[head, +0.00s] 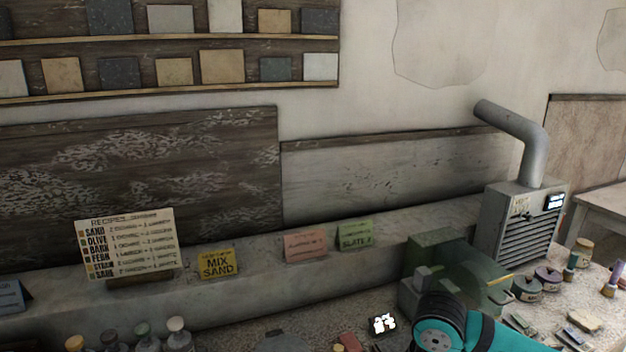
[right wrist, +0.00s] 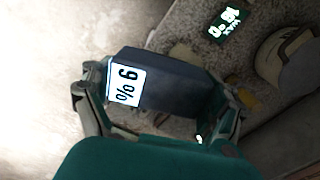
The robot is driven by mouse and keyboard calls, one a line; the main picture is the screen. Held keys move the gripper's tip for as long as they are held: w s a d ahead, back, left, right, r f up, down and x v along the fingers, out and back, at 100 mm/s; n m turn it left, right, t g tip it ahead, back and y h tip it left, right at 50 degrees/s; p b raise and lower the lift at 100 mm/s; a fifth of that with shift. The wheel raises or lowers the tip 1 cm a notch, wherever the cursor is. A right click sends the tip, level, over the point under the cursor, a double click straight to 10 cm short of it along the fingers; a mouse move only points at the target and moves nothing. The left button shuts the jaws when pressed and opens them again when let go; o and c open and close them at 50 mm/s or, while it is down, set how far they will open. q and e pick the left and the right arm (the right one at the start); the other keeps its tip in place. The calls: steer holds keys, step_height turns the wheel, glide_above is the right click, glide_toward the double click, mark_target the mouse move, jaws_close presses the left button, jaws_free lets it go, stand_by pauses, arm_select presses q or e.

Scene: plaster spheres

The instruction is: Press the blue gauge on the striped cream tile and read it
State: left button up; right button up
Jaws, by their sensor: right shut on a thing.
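The gauge (right wrist: 172,82) is a dark blue-grey box with a lit white display, seen in the right wrist view. My right gripper (right wrist: 160,92) is shut on it, with one finger on each side. The display is turned sideways and shows one digit, which looks like a 6 or a 9, with a percent sign. I cannot tell whether the gauge touches anything beneath. In the head view my teal right arm is at the bottom right and its gripper is hidden. I cannot make out a striped cream tile in either view. My left gripper is out of view.
A small dark meter (right wrist: 227,22) with lit upside-down characters lies on the speckled bench. In the head view a green box (head: 440,252) and a grey vented unit with a pipe (head: 520,222) stand at the right. Several cards and a recipe board (head: 127,245) line the ledge.

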steer(key=s+d+r+n, duration=0.2)
steer(key=s+n, duration=0.5)
steer(key=n, duration=0.3)
steer(key=shift+r, duration=0.4)
stand_by(0.7)
